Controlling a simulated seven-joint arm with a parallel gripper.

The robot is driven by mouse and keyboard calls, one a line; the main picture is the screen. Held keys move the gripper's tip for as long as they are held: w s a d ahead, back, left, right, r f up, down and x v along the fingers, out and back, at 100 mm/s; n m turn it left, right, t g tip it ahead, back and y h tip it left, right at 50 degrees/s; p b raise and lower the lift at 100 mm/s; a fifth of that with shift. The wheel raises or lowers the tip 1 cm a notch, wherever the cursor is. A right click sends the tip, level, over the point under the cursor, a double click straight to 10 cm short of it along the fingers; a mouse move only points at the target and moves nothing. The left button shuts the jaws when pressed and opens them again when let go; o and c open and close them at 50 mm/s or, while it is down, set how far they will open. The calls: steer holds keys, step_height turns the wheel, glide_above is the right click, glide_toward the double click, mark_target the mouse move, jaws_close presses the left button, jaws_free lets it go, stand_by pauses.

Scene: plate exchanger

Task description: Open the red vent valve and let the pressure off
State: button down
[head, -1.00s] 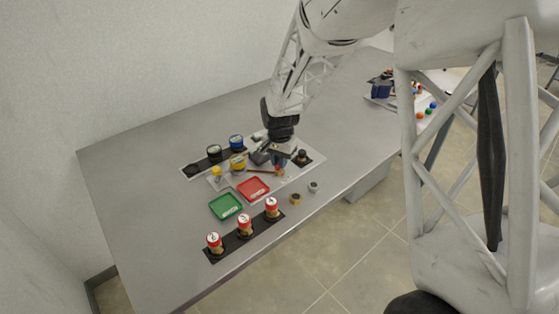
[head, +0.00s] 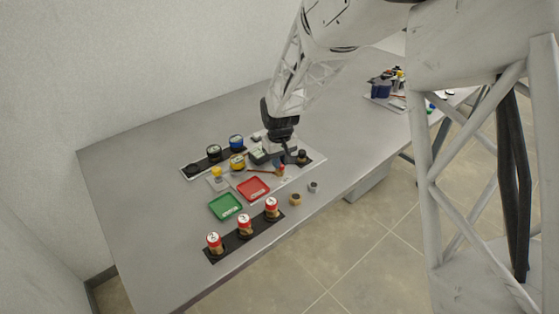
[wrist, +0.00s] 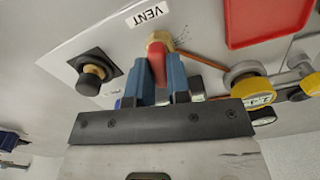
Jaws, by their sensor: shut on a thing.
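The red vent valve (wrist: 157,68) has a red handle and a brass-coloured body, beside a white label reading VENT (wrist: 147,13). My gripper (wrist: 157,82) has its two blue fingers on either side of the red handle, shut on it. Thin dark lines fan out beside the brass body in the wrist view. In the head view the red valve (head: 282,168) shows as a small spot below my dark gripper (head: 279,160), whose fingertips are hard to make out.
A black knob (wrist: 92,76) stands beside the valve. A yellow gauge (wrist: 252,90) and a copper-coloured pipe (wrist: 203,59) are on its other side. A red tray (head: 253,188), a green tray (head: 225,206) and red-topped cans (head: 244,225) stand nearer the front. The table's left part is clear.

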steer(key=shift+r+n, duration=0.1)
steer(key=shift+n, duration=1.2)
steer(key=c, duration=1.1)
jaws_free()
steer(key=shift+r, duration=3.85)
